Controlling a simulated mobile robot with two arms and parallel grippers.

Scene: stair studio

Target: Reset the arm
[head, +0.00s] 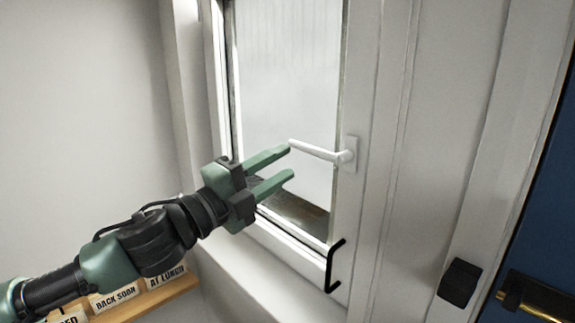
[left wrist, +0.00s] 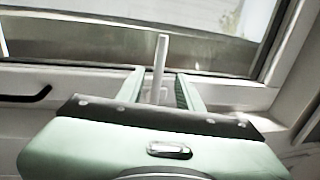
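My left arm (head: 150,245) reaches in from the lower left in the head view. Its green left gripper (head: 291,162) is open, with two parallel fingers apart and pointing right toward the window handle (head: 318,151). The white handle lies level on the window frame, its free end close to the upper fingertip. In the left wrist view the gripper (left wrist: 160,78) shows its two fingers apart, and the white handle (left wrist: 160,60) appears between or beyond them. I cannot tell whether they touch. My right gripper is not in view.
The window (head: 290,75) is in a white frame. A black bent pull (head: 331,268) sits below the handle. A wooden shelf (head: 165,292) with lettered signs is below my arm. A blue door (head: 545,200) with a brass bolt (head: 525,305) is at the right, near a black block (head: 459,283).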

